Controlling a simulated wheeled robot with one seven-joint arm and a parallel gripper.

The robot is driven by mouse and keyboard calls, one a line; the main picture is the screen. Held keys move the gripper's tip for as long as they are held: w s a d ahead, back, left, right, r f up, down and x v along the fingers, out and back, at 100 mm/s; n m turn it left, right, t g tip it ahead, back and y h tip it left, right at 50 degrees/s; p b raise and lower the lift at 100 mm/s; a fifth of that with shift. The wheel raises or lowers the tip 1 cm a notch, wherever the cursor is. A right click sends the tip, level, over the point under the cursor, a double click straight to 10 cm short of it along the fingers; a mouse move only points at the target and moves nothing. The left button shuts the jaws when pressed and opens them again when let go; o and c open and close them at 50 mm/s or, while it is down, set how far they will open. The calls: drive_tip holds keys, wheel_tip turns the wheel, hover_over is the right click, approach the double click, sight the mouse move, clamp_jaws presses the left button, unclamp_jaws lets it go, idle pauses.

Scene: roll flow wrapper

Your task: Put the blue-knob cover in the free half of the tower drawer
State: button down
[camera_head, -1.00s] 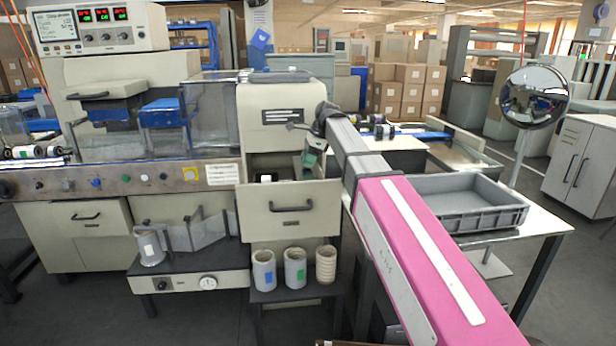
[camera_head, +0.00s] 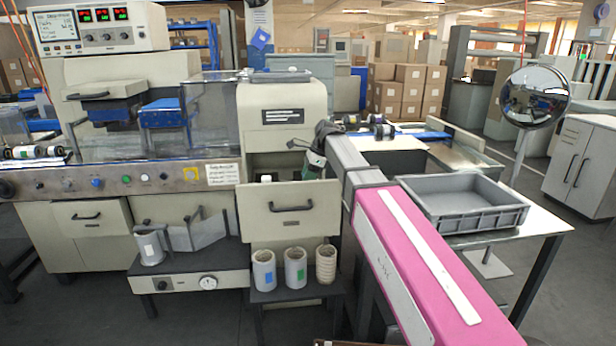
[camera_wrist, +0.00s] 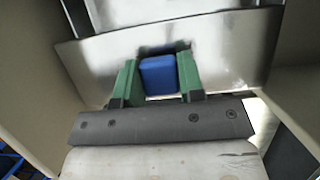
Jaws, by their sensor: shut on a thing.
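My gripper (camera_wrist: 157,82) has green fingers shut on the blue knob (camera_wrist: 159,74) of the cover, one finger on each side. The cover (camera_wrist: 225,50) is a shiny metal plate spreading out behind the knob in the wrist view. In the head view my gripper (camera_head: 314,166) is low at the tower's opening, over the right part of the tower drawer (camera_head: 262,211), which is pulled out. The cover is hidden there by the drawer front and my arm. A small white-topped thing (camera_head: 266,178) shows in the drawer's left part.
Beige walls (camera_wrist: 30,65) stand close on both sides in the wrist view. Several pale cups (camera_head: 295,268) stand on a low shelf under the drawer. A grey tray (camera_head: 465,200) lies on the table at right.

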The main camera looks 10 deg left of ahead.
drive_tip(key=c, duration=0.7)
unclamp_jaws()
drive_tip(key=shift+f, duration=0.1)
drive_tip(key=shift+c, duration=0.2)
drive_tip(key=v, duration=1.2)
